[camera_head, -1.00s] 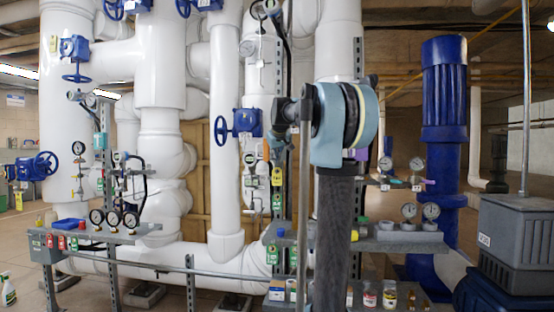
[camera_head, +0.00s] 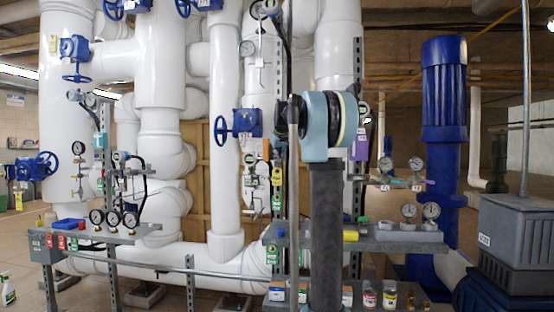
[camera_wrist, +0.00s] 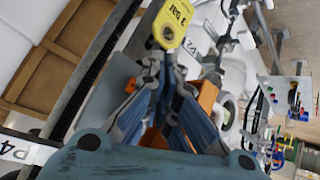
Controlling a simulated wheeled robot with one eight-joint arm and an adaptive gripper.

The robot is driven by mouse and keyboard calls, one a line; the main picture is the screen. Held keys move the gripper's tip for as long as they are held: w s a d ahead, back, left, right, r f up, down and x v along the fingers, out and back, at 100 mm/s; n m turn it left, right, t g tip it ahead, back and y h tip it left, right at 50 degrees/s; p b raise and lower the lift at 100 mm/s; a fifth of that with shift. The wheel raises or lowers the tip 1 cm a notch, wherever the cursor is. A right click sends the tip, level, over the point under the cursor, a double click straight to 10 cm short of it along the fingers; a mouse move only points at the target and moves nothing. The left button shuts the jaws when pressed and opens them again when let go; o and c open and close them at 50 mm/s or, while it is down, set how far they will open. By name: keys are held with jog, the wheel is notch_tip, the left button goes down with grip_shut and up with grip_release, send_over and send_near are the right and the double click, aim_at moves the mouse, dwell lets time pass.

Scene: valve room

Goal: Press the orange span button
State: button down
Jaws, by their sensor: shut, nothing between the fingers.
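I see no span button clearly in either view. In the wrist view an orange part (camera_wrist: 208,95) shows right of the fingers, and more orange shows low between them; I cannot tell whether either is the button. My gripper (camera_wrist: 164,66) is shut and empty, its blue-grey fingers meeting just below a yellow tag (camera_wrist: 175,22). I cannot tell whether the fingertips touch anything. In the head view my arm (camera_head: 326,220) stands in front of the right rack, and my fingers cannot be made out there.
White pipes (camera_head: 226,120) with blue valves (camera_head: 238,123) fill the middle and left. A grey shelf (camera_head: 395,242) holds gauges and small items at right. A blue pump (camera_head: 444,110) stands farther right, beside a grey box (camera_head: 518,235). A thin metal rail (camera_head: 190,270) runs low across the front.

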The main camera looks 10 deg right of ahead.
jog(key=shift+w+d, duration=0.25)
jog(key=shift+w, duration=0.45)
jog(key=shift+w+d, duration=0.3)
jog(key=shift+w, duration=0.45)
dwell(1.9)
jog(key=shift+s+a, duration=0.1)
jog(key=shift+s, duration=0.05)
jog(key=shift+s+a, duration=0.2)
jog(key=shift+s, duration=0.5)
jog(key=shift+s, duration=0.1)
jog(key=s, duration=0.1)
jog(key=s+a, duration=0.1)
jog(key=s, duration=0.2)
jog(key=shift+s+a, duration=0.25)
jog(key=shift+s, duration=0.05)
dwell(0.3)
dwell(0.6)
